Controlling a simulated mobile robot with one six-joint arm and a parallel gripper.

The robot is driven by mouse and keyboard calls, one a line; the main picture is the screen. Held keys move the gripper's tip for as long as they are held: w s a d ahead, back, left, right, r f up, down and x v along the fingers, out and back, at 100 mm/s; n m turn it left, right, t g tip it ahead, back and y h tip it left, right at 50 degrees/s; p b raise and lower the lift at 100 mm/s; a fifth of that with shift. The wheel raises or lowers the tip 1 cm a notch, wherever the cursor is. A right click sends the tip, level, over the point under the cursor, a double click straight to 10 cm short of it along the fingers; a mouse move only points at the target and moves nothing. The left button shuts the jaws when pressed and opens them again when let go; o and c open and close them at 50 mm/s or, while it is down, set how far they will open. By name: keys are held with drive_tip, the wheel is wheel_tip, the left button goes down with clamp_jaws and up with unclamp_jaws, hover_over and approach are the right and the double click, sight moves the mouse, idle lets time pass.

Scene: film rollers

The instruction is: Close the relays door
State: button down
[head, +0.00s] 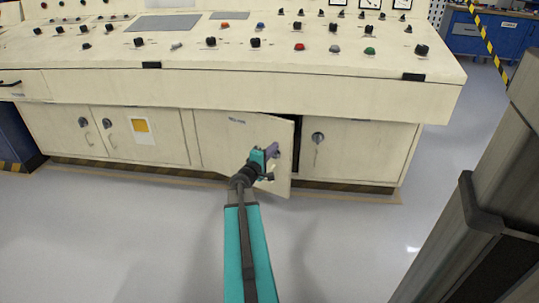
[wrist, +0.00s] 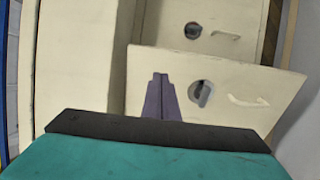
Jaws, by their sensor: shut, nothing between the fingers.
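A cream cabinet door (head: 220,138) under the control console stands ajar, taken here as the relays door, though its small label is unreadable. It appears hinged at its left side. Its right edge stands out from the cabinet, with a dark gap beside it. My gripper (head: 274,149) is in front of the door's right part, its purple fingers shut and empty. In the wrist view, the fingers (wrist: 160,80) are together in front of the tilted open door (wrist: 255,75), left of its round lock (wrist: 201,93) and pale handle (wrist: 247,101). I cannot tell whether they touch it.
A closed door with a round lock (head: 318,138) is right of the gap. Closed doors (head: 145,155) with handles are to the left. The console's front panel (head: 290,96) overhangs the doors. Open grey floor (head: 150,225) lies in front.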

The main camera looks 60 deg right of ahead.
sight(284, 136)
drive_tip(key=shift+s+d+b, duration=0.2)
drive_tip(key=shift+d+b, duration=0.6)
drive_tip(key=shift+d, duration=2.8)
